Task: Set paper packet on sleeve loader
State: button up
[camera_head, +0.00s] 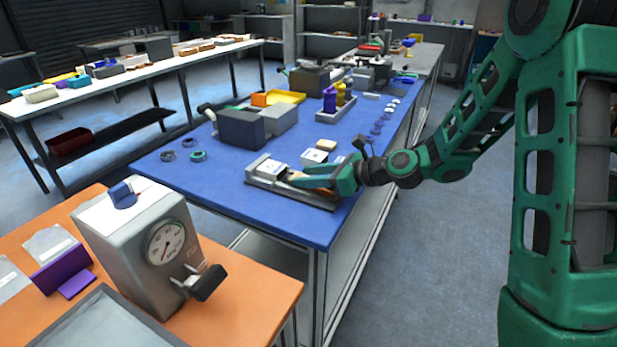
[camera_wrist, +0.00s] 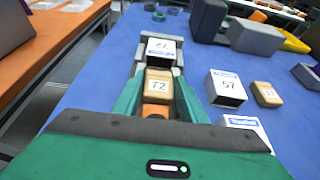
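The paper packet (camera_wrist: 158,86) is a small brown block with a white label reading 72. It lies between the two green fingers of my gripper (camera_wrist: 159,92), which appear to touch its sides. The sleeve loader (camera_head: 310,194) is a grey tray on the blue table; its far end shows in the wrist view (camera_wrist: 140,52). A white sleeve (camera_wrist: 161,48) labelled 72 sits in the loader, just beyond the packet. My gripper (camera_head: 299,178) reaches over the loader from the right in the head view. The packet is over the loader; whether it rests on it is hidden.
Right of the loader are a white sleeve (camera_wrist: 226,90) labelled 57, a tan packet (camera_wrist: 266,95) and another white sleeve (camera_wrist: 245,124). Grey machines (camera_head: 240,127) stand behind. An orange bench (camera_head: 240,287) with a gauge box (camera_head: 150,245) is nearer.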

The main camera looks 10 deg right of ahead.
jog(key=shift+s+f, duration=0.2)
jog(key=shift+f, duration=0.15)
jog(key=shift+r, duration=0.25)
jog(key=v, duration=0.8)
jog(key=r+v, duration=0.1)
jog(key=v, duration=0.3)
jog(key=shift+w, duration=0.15)
jog(key=s+d+f+n+g+h, duration=0.45)
jog(key=s+d+n+h, duration=0.25)
jog(key=s+d+n, duration=0.45)
jog(key=s+d+r+n+g+h, duration=0.1)
jog(key=s+d+n+h, duration=0.1)
jog(key=s+d, duration=0.4)
jog(key=s+d+r+n+g+h, duration=0.1)
jog(key=s+d+n, duration=0.4)
jog(key=s, duration=0.9)
jog(key=shift+d+g+h, duration=0.5)
jog(key=shift+d+g, duration=0.15)
jog(key=shift+d, duration=0.2)
